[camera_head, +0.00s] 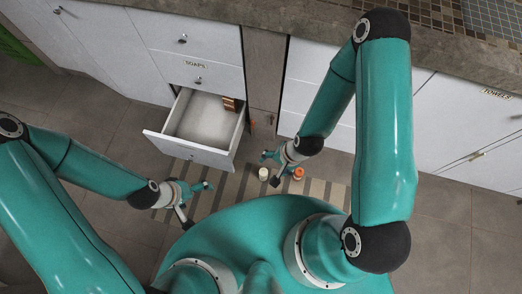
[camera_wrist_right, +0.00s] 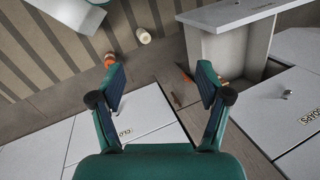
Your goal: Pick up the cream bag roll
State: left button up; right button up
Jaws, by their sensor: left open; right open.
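The cream bag roll (camera_head: 263,173) is a small pale cylinder on the striped mat in the head view, just left of my right gripper's fingers. It also shows in the right wrist view (camera_wrist_right: 143,37), beyond the fingertips and near the top. My right gripper (camera_head: 270,168) is open above the mat beside the roll, with nothing between its fingers in the wrist view (camera_wrist_right: 158,78). My left gripper (camera_head: 200,205) is open and empty, left of the roll and apart from it.
An orange item (camera_head: 298,173) stands on the mat (camera_head: 325,190) right of the roll. An open drawer (camera_head: 205,120) juts out at the back, with a brown item (camera_head: 230,104) inside. Another small orange item (camera_head: 252,125) is by the cabinets. Grey tiled floor (camera_head: 440,235) is clear at right.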

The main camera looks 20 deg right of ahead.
jog(key=w+f+m+t+h+b, duration=0.1)
jog(key=w+f+m+t+b, duration=0.15)
jog(key=f+m+b, duration=1.5)
jog(key=m+h+b, duration=0.1)
jog(key=m+b, duration=0.3)
jog(key=m, duration=0.3)
send_near(262, 171)
jog(key=b+x, duration=0.1)
jog(key=x, duration=0.1)
jog(key=b+x, duration=0.2)
jog(key=x, duration=0.1)
jog(key=s+d+b+x, duration=0.1)
jog(key=x, duration=0.1)
jog(key=shift+w+f, duration=0.1)
jog(key=shift+f, duration=0.55)
jog(key=shift+w+a+b+x, duration=0.1)
jog(key=shift+b+x, duration=0.8)
jog(key=shift+x, duration=0.45)
jog(key=shift+w+a+b+x, duration=0.1)
jog(key=shift+w+b+x, duration=0.05)
jog(key=shift+b+x, duration=0.95)
jog(key=shift+w, duration=0.1)
jog(key=c, duration=1.3)
jog(key=shift+r+p, duration=0.1)
jog(key=shift+p, duration=0.2)
